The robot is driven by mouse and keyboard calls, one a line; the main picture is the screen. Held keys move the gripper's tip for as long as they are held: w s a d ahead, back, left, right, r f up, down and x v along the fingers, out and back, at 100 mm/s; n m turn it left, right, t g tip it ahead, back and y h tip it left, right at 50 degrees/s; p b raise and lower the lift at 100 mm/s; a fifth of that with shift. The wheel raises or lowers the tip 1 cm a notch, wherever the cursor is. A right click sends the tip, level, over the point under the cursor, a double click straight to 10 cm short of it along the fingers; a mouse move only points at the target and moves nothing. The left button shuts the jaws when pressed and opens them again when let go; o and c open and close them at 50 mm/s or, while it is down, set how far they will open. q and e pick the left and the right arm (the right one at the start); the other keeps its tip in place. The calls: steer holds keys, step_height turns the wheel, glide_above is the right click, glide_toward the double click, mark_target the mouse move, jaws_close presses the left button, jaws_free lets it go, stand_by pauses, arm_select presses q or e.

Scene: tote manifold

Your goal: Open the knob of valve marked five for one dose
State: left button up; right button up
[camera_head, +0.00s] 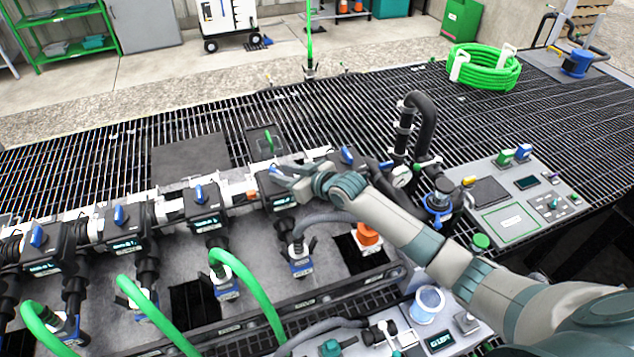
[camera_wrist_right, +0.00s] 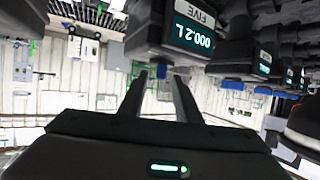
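The valve marked FIVE (camera_wrist_right: 188,26) is a dark block with a lit display that appears to read 000.2L, upside down in the right wrist view. Its small blue knob (camera_wrist_right: 162,72) shows at the fingertips, between the two fingers. My right gripper (camera_wrist_right: 162,84) has its fingers apart; whether they touch the knob cannot be told. In the head view, my right gripper (camera_head: 283,178) reaches from the right to a valve block (camera_head: 268,188) in the row and covers most of its knob. My left gripper is not in view.
Similar valves with upright blue knobs (camera_head: 198,193) stand in a row to the left, with green hoses (camera_head: 250,282) in front. Another blue knob (camera_head: 346,155) stands close to the right. A black pipe (camera_head: 424,125) and a control panel (camera_head: 512,205) are further right.

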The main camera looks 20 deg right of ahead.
steer(key=b+v, duration=0.3)
steer(key=v, duration=1.1)
steer(key=shift+s+d, duration=0.15)
steer(key=shift+s, duration=0.15)
stand_by(1.7)
steer(key=s+f+m+g+h, duration=0.1)
steer(key=s+f+g+h, duration=0.1)
steer(key=s+f, duration=0.9)
steer(key=s+f+m+g+h, duration=0.1)
steer(key=s+f+g, duration=0.2)
steer(key=s+f, duration=0.75)
steer(key=s+f+m+g+h, duration=0.15)
steer(key=s+f, duration=0.45)
steer(key=f, duration=1.1)
steer(key=s+d+f+g+h+b, duration=0.1)
steer(key=s+f+g, duration=0.3)
steer(key=s+f, duration=2.5)
steer(key=shift+s+d+b, duration=0.2)
steer(key=shift+d+b, duration=0.4)
steer(key=shift+d, duration=0.05)
steer(key=shift+n+g+h, duration=0.25)
